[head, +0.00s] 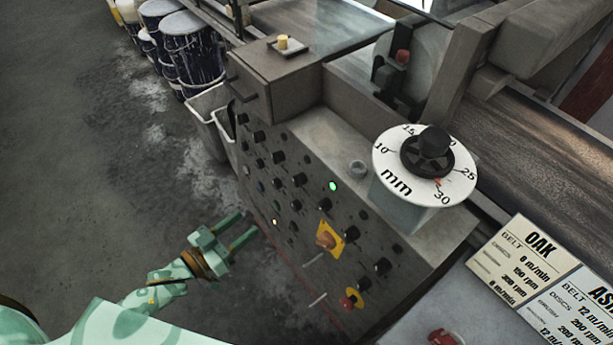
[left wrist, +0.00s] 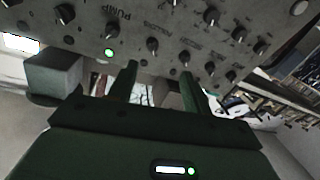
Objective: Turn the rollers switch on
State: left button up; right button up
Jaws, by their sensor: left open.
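The sloped control panel (head: 290,200) carries rows of small black switch knobs. Its labels cannot be read in the head view, so I cannot tell there which knob is the rollers switch. In the left wrist view the panel (left wrist: 225,22) crosses the top, with a PUMP label and a blurred label beside a black knob (left wrist: 152,44) that I cannot read surely. My left gripper (head: 249,224) is open and empty, beside the panel's lower left edge. In the left wrist view its fingers (left wrist: 158,70) point toward the knobs, apart from them. My right gripper is out of view.
A green lamp (head: 333,185) is lit on the panel. A yellow-backed switch (head: 328,238) and a red button (head: 349,300) sit lower down. A white mm dial (head: 425,165) stands above the panel. Dark drums (head: 190,50) stand at the back; the floor at left is clear.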

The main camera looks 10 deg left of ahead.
pick_arm(q)
jog(key=r+h, duration=0.1)
jog(key=n+b, duration=0.1)
jog(key=b, duration=0.2)
send_near(295, 184)
jog(key=x, duration=0.9)
jog(key=shift+w+f+t, duration=0.1)
jog(key=shift+t, duration=0.2)
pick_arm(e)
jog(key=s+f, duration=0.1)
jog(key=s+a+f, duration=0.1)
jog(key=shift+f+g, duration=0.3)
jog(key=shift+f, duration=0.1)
pick_arm(q)
jog(key=c, duration=1)
